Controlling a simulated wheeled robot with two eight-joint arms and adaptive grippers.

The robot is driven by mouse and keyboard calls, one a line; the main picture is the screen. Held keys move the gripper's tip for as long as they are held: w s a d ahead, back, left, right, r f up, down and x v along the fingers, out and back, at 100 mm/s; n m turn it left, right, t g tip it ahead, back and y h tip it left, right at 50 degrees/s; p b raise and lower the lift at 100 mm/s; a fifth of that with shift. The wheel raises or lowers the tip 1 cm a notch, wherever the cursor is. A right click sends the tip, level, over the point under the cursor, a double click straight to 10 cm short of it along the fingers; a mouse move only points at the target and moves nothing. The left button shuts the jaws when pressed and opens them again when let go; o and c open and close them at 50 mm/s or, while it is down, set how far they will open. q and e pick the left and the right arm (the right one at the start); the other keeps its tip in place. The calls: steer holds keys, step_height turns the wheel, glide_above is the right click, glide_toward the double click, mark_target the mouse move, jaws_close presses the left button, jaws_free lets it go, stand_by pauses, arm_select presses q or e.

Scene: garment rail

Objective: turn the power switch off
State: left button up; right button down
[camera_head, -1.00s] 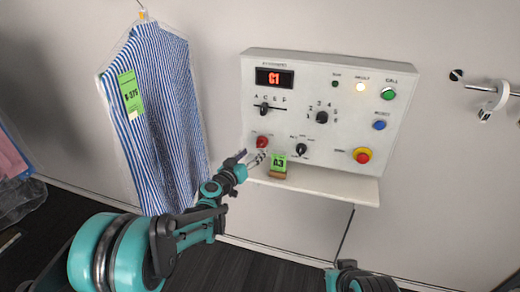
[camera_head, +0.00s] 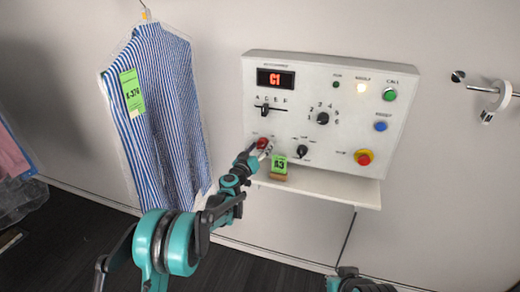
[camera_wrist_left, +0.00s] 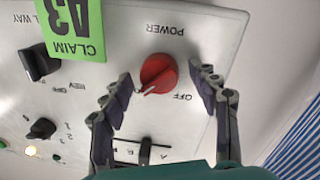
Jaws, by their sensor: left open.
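The red power switch (camera_wrist_left: 158,73) is a round knob with a white pointer line on the control panel (camera_head: 345,85). In the left wrist view it sits between the two open fingers of my left gripper (camera_wrist_left: 162,92), with a gap on each side. The labels POWER and OFF show beside it, upside down, and the pointer slants towards lower left in that view. In the head view the knob (camera_head: 262,143) is partly hidden by the left gripper (camera_head: 256,152). The right gripper cannot be made out; only part of that arm shows at the bottom edge.
A green A3 claim tag (camera_head: 279,165) stands on the shelf (camera_head: 330,189) close to the knob. A bagged striped shirt (camera_head: 158,115) hangs left of the panel. A metal rail (camera_head: 480,88) is at right.

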arm_select(q)
steer(key=c, duration=1.1)
steer(key=n, duration=0.4)
steer(key=shift+f+n, duration=0.1)
steer(key=shift+n, duration=0.3)
steer(key=n+t+b, duration=0.1)
steer(key=n, duration=0.3)
steer(key=shift+n, duration=0.4)
steer(key=n, duration=0.4)
steer(key=shift+s+f+n+y, duration=0.1)
steer(key=shift+n+y, duration=0.2)
steer(key=shift+n, duration=0.1)
steer(key=shift+d+n+y, duration=0.1)
steer(key=shift+n+y, duration=0.2)
steer(key=shift+n, duration=1.9)
